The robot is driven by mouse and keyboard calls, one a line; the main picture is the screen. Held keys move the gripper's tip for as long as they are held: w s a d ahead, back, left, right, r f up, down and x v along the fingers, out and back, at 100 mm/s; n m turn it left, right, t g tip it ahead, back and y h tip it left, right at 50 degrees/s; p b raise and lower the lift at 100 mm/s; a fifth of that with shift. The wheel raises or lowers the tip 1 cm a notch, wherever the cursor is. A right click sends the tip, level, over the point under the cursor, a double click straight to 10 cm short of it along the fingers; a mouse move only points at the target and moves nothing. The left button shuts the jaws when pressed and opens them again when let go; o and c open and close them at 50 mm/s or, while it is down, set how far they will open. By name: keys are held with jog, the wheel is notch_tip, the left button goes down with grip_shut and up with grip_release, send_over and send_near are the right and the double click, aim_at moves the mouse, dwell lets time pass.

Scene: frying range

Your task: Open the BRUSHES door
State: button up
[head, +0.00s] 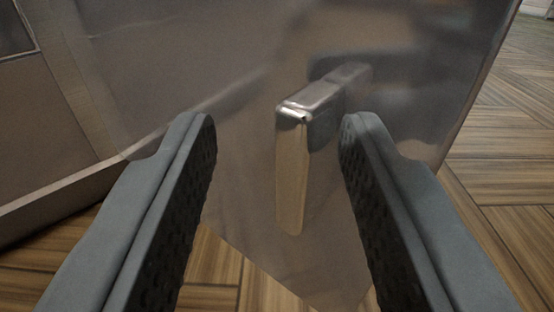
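A shiny metal door panel (235,65) fills the middle of the head view. I see no BRUSHES label on it, so I cannot tell from lettering which door it is. A bar-shaped metal handle (292,175) stands out from the panel. My gripper (278,125) is open, with one dark padded finger on each side of the handle. Gaps show between the handle and both fingers in the picture. The panel appears to stand out at an angle from the cabinet front at the left. The lower part of the panel is partly hidden by my fingers.
A brownish cabinet front (40,125) with a low ledge is at the left. Wood-patterned floor (500,165) shows at the right and below the panel. The floor at the right looks clear.

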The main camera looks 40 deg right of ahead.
jog(key=v, duration=1.6)
jog(key=shift+f, duration=0.1)
